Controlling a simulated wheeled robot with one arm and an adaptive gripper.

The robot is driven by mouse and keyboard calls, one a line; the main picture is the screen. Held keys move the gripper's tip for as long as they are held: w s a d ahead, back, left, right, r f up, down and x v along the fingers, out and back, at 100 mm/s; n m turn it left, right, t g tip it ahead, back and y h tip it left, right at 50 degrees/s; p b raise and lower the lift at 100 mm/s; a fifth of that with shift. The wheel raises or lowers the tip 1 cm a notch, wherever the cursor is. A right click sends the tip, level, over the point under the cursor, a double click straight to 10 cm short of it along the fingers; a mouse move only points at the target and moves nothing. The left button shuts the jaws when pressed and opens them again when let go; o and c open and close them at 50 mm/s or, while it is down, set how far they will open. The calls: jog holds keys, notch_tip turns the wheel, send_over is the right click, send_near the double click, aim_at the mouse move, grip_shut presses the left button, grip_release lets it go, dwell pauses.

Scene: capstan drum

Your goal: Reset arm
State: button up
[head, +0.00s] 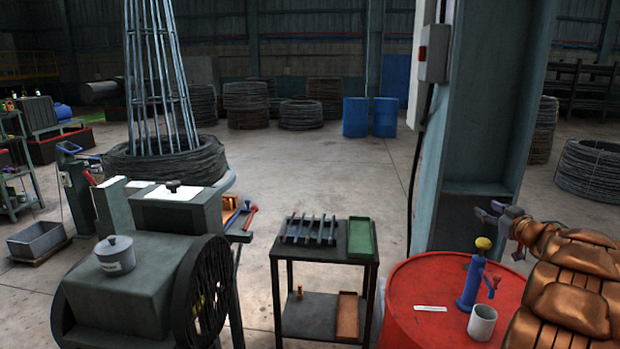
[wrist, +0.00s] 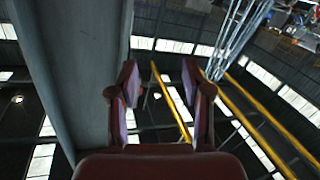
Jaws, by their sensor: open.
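My gripper (head: 492,216) is at the right in the head view, in front of the grey steel column and above the back of the red drum. It also shows in the wrist view (wrist: 160,85), where its two fingers stand apart with nothing between them. The wrist view looks up at the roof, with the column along its left side. My copper-coloured arm fills the lower right of the head view and hides part of the drum.
A red drum (head: 412,278) carries a blue hand pump (head: 469,284) and a white mug (head: 482,322) close to my arm. The grey column (head: 478,110) stands behind. A small cart (head: 290,262) holds a rack and a green tray (head: 361,238). Open floor lies beyond the cart.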

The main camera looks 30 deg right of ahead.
jog(key=w+a+r+m+g+h, duration=0.4)
jog(key=w+a, duration=0.3)
jog(key=a, duration=0.4)
jog(key=s+a+f+g+y, duration=0.1)
jog(key=s+a+g, duration=0.1)
jog(key=a, duration=0.6)
jog(key=s+a+f+g, duration=0.1)
jog(key=a+f+g, duration=0.15)
jog(key=a, duration=0.45)
jog(key=s+a+f+n+g+y, duration=0.1)
jog(key=s+a+f+g+y, duration=0.1)
jog(key=s+a, duration=0.9)
jog(key=s+a+f+n+g+y, duration=0.1)
jog(key=s+a+f+g+y, duration=0.2)
jog(key=s+a+f, duration=0.3)
jog(key=s+a+f+n+g+y, duration=0.2)
jog(key=s+a+f+g+y, duration=0.1)
jog(key=s+a, duration=1.3)
jog(key=a+f+g, duration=0.1)
jog(key=a, duration=0.5)
jog(key=shift+g, duration=0.35)
jog(key=shift+c, duration=0.7)
jog(key=shift+d, duration=0.1)
